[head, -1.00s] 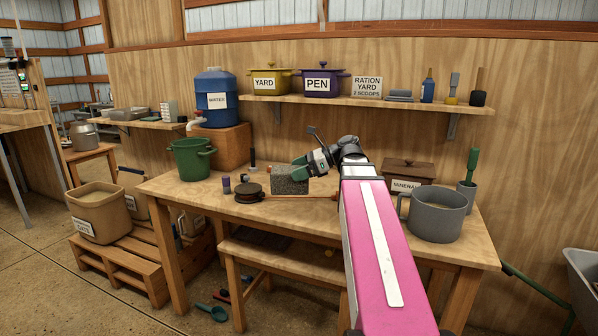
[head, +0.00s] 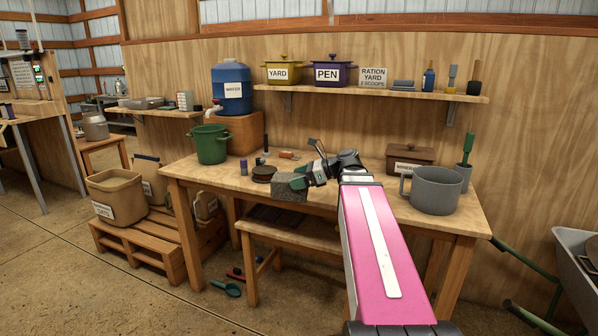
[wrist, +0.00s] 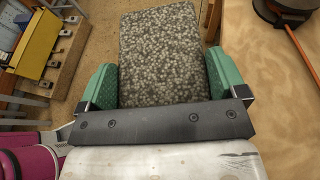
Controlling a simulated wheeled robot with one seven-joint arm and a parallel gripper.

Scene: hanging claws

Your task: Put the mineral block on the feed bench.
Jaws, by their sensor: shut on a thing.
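The mineral block (head: 289,191) is a grey speckled block, and it fills the middle of the wrist view (wrist: 158,50). My gripper (head: 300,181) is shut on it, with a green finger pad on each side in the wrist view (wrist: 160,82). The block hangs at the front edge of the tall wooden bench (head: 222,178); in the wrist view it lies left of the bench top, with floor beyond it. A low wooden bench (head: 277,231) stands in front of and below the tall one. I cannot tell which is the feed bench.
A shelf (head: 380,94) hangs behind. A wheelbarrow (head: 580,262) is at right.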

